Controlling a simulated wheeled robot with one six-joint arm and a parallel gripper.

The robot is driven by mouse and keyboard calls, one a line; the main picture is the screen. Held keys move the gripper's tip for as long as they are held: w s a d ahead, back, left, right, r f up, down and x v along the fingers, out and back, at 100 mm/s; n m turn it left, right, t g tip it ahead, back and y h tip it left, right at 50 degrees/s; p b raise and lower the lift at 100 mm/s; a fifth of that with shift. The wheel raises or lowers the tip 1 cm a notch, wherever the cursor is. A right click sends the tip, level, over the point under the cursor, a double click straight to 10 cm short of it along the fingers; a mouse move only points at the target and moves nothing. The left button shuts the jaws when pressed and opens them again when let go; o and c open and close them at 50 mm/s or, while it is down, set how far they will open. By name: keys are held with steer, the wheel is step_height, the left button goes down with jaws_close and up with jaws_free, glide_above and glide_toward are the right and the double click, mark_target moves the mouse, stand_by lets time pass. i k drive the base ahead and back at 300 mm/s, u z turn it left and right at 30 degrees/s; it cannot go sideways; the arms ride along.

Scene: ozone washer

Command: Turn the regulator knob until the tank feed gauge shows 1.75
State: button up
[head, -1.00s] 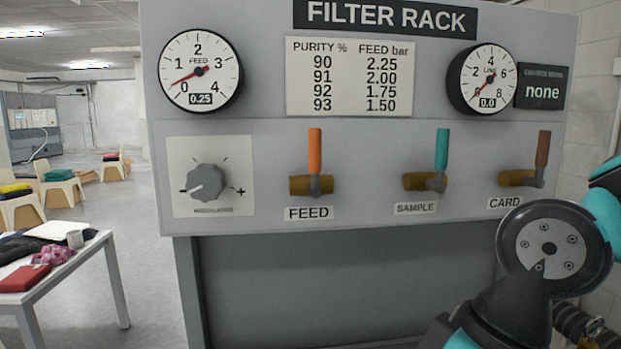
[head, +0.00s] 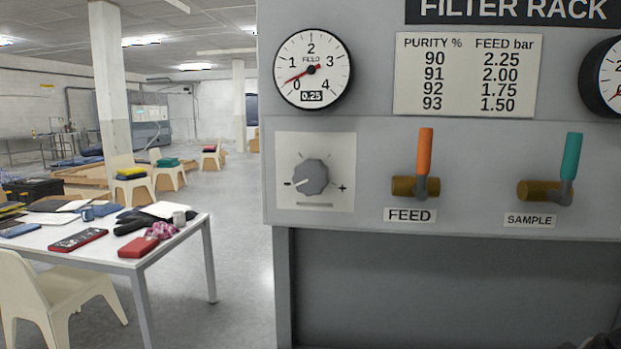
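The regulator knob (head: 311,177) is a grey, lobed knob on a pale plate at the left of the filter rack panel. Its white mark points lower left, toward the minus sign. The feed gauge (head: 313,69) is above it, a round white dial with a black rim. Its red needle sits low, between 0 and 1, and its readout shows 0.25. The orange-handled FEED valve (head: 424,165) is right of the knob, with its handle upright.
The teal SAMPLE valve handle (head: 571,157) stands upright further right. A purity chart (head: 467,75) lists 92 with 1.75. A white table (head: 190,235) with clutter and a cream chair (head: 60,290) stand left of the rack. Open floor lies between the table and rack.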

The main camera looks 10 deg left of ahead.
mark_target(310, 177)
steer(key=k, duration=1.1)
steer(key=u, duration=0.25)
steer(key=i, duration=0.55)
steer(key=u, duration=0.35)
